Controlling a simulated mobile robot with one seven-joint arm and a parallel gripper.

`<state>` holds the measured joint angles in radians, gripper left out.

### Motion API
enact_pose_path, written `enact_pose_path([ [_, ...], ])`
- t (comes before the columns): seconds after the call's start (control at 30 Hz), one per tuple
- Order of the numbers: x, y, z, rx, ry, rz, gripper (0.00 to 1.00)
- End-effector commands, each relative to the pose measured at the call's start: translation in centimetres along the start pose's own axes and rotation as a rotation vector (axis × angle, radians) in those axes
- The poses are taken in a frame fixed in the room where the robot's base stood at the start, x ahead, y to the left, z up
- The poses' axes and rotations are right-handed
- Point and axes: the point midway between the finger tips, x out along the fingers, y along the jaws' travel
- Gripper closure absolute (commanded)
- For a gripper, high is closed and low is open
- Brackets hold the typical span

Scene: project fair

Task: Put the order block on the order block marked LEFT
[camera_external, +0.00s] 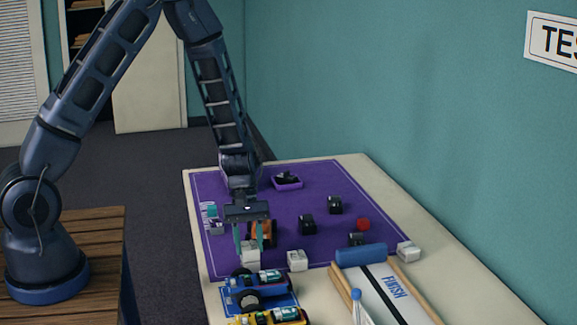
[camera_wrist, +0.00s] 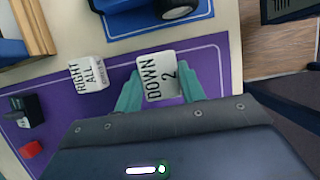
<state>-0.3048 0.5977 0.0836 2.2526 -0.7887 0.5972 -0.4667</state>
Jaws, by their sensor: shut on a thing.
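My gripper (camera_external: 249,238) points down at the front left of the purple mat (camera_external: 280,212), its teal fingers shut on a white order block (camera_external: 250,254). In the wrist view, my gripper (camera_wrist: 160,90) has a finger on each side of this block (camera_wrist: 160,76), which reads DOWN 2. I cannot tell whether it touches the mat. A second white block (camera_external: 297,260) stands just right of it; in the wrist view this block (camera_wrist: 88,74) reads RIGHT ALL. A third white block (camera_external: 408,251) lies near the table's right side, its label unreadable. I see no word LEFT.
An orange car (camera_external: 266,233) stands close behind the gripper. A blue car (camera_external: 258,288) and a yellow car (camera_external: 270,317) are in front. A FINISH ramp (camera_external: 385,290) with a blue roller is front right.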

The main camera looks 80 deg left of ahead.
Motion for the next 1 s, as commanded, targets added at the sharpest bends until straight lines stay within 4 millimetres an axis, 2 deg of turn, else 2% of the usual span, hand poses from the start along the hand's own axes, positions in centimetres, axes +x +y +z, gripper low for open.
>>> enact_pose_path([
  [0.27, 0.2, 0.0, -0.1, 0.000, 0.000, 0.000, 0.84],
  [0.3, 0.2, 0.0, -0.1, 0.000, 0.000, 0.000, 0.55],
  [0.4, 0.2, 0.0, -0.1, 0.000, 0.000, 0.000, 0.39],
  [0.77, -0.1, 0.0, 0.1, 0.000, 0.000, 0.001, 0.39],
  [1.0, -3.4, 0.1, 0.0, 0.001, 0.002, 0.004, 0.39],
])
